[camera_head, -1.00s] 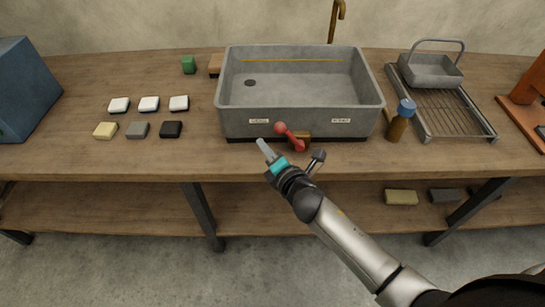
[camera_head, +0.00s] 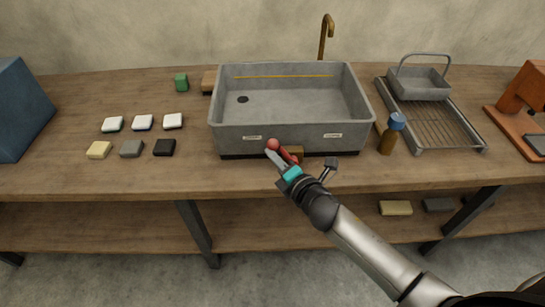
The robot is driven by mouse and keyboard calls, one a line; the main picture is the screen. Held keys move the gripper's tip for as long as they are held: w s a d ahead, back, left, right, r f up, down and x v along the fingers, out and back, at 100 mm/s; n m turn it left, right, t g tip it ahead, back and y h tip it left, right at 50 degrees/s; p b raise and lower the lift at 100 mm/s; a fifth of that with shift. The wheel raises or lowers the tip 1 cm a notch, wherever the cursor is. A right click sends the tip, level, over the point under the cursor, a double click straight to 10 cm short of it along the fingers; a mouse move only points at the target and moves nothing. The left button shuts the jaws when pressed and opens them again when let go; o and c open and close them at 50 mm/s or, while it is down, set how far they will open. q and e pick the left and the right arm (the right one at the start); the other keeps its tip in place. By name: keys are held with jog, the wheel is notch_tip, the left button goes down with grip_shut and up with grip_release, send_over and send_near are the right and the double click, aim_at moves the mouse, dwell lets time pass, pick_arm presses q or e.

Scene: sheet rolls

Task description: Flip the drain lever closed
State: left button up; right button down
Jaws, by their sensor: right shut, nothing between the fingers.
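The grey sink basin (camera_head: 230,138) stands on the wooden bench. The red drain lever (camera_head: 283,152) is at its front, with its round knob (camera_head: 272,144) at the upper left and its arm tilted left from its mount. A pale label (camera_head: 252,138) is left of the lever and another label (camera_head: 333,136) is to the right; I cannot read either surely. My right gripper (camera_head: 276,160) is shut and empty, its tips just below the knob and beside the lever arm. I cannot tell whether they touch. It partly hides the lever's lower end. My left gripper is not in view.
A brown bottle with a blue cap (camera_head: 391,135) stands right of the sink. A drying rack (camera_head: 440,125) carries a grey basket (camera_head: 420,85). Several small blocks and sponges lie to the left. The bench front left of the lever is clear.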

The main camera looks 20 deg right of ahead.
aim_at(289, 152)
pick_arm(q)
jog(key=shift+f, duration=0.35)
pick_arm(e)
jog(key=shift+s+d+r+m, duration=0.1)
jog(key=shift+d+m, duration=0.15)
jog(key=shift+m, duration=0.05)
jog(key=shift+d+r+m+t+b, duration=0.2)
jog(key=shift+d+m+t+b, duration=0.15)
jog(key=shift+b, duration=0.35)
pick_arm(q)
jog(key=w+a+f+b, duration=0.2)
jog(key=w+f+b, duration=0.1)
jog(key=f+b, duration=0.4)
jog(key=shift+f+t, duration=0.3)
pick_arm(e)
jog(key=s+d+m+t, duration=0.2)
jog(key=d+m+t, duration=0.3)
jog(key=m, duration=0.5)
jog(key=shift+d+r, duration=0.45)
jog(key=shift+d, duration=0.6)
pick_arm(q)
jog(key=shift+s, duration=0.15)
pick_arm(e)
jog(key=shift+s, duration=0.1)
